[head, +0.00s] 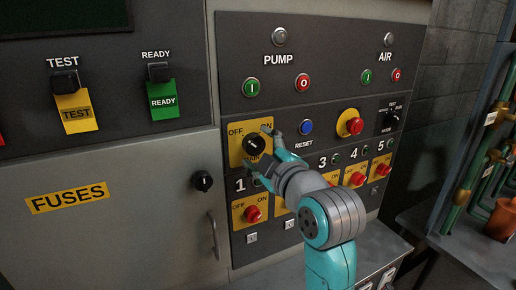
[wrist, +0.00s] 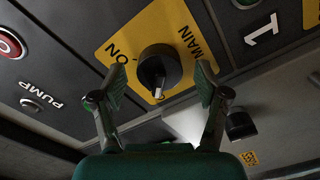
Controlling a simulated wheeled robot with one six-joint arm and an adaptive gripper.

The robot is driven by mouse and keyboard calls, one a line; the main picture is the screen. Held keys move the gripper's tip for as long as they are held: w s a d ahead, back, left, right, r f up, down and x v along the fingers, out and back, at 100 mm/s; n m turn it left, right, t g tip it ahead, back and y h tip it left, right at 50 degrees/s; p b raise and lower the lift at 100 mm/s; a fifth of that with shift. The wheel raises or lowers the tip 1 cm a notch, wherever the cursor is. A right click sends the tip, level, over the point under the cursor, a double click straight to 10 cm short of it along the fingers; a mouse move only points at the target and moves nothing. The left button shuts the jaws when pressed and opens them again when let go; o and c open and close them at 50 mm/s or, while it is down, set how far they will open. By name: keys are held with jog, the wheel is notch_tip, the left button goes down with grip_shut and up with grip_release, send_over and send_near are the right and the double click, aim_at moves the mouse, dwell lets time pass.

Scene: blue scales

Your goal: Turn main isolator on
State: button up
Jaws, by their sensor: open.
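The main isolator is a black round knob (head: 254,145) on a yellow plate (head: 235,150) with OFF and ON marks, on the grey control panel. In the wrist view the knob (wrist: 158,66) shows a white pointer mark at its lower edge, facing away from the ON print and toward partly hidden lettering. My gripper (head: 263,155) is open in front of the plate. In the wrist view its fingers (wrist: 159,84) stand on either side of the knob with gaps. Contact cannot be seen. The MAIN print is partly covered in the head view.
Green and red PUMP buttons (head: 302,83) sit above, and a blue RESET button (head: 306,127) is close on the right. A red numbered switch (head: 252,214) is below. A black door knob (head: 202,181) and a handle (head: 213,235) are at the left.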

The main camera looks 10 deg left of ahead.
jog(key=shift+w+a, duration=0.2)
jog(key=shift+w, duration=0.1)
jog(key=c, duration=1.2)
jog(key=shift+o, duration=0.2)
